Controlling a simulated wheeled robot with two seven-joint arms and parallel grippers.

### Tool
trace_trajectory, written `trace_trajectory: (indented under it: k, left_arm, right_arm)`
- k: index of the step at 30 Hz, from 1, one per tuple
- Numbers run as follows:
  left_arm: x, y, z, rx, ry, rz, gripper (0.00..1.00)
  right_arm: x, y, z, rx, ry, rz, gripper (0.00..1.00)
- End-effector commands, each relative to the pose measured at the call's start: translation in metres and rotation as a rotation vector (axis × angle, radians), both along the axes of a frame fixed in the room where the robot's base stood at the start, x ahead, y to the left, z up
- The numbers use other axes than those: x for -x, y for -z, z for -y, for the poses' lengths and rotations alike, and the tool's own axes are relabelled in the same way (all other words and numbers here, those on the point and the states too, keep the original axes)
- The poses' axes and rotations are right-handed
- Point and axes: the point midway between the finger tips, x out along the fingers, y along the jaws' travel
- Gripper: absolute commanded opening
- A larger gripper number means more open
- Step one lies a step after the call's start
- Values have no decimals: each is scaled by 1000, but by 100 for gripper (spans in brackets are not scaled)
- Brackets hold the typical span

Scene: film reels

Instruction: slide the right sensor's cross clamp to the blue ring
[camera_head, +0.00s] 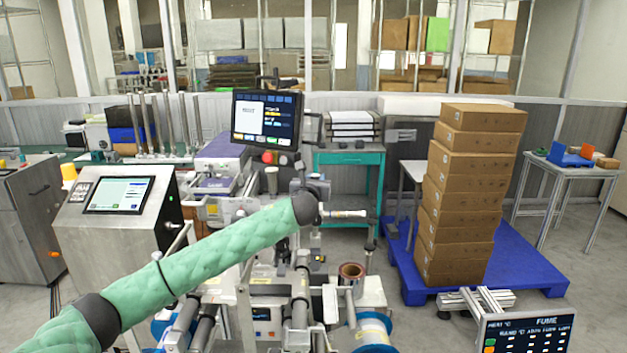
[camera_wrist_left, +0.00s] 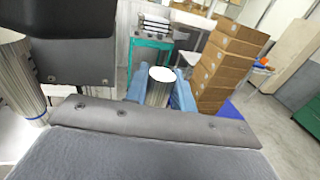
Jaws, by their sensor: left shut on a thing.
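My left arm reaches in from the left in the head view, and its dark wrist (camera_head: 306,208) is over the middle of the machine. In the left wrist view my left gripper (camera_wrist_left: 158,90) has its blue fingers on either side of a silver cylinder (camera_wrist_left: 159,86) with a white end, and is shut on it. I cannot tell whether this cylinder is part of the right sensor's cross clamp. A pale rod (camera_head: 349,213) sticks out to the right of the wrist in the head view. My right gripper is not in view.
A monitor (camera_head: 267,118) stands above the machine. A blue-rimmed reel (camera_head: 374,332) and a copper-coloured roll (camera_head: 351,271) are low on its right. Stacked boxes (camera_head: 466,190) stand on a blue pallet (camera_head: 535,272). In the wrist view a ribbed metal cylinder (camera_wrist_left: 17,80) is at the left.

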Motion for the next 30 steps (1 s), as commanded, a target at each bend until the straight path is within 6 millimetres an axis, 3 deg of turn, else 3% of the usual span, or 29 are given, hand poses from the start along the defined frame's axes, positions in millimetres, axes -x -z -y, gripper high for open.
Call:
trace_trajectory:
  k: [3,7,11,12,15,28,30]
  left_arm:
    - [1,-2,16,2,4,0,0]
    - [1,-1,17,1,3,0,0]
    - [1,-1,17,1,3,0,0]
    - [1,-1,17,1,2,0,27]
    - [1,-1,17,1,2,0,45]
    - [10,1,15,1,2,1,45]
    - [18,2,13,0,3,1,45]
  right_arm:
    - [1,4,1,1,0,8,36]
    - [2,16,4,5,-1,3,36]
    - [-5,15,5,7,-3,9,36]
    - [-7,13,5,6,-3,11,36]
    - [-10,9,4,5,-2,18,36]
    - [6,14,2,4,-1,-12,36]
    - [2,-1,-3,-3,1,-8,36]
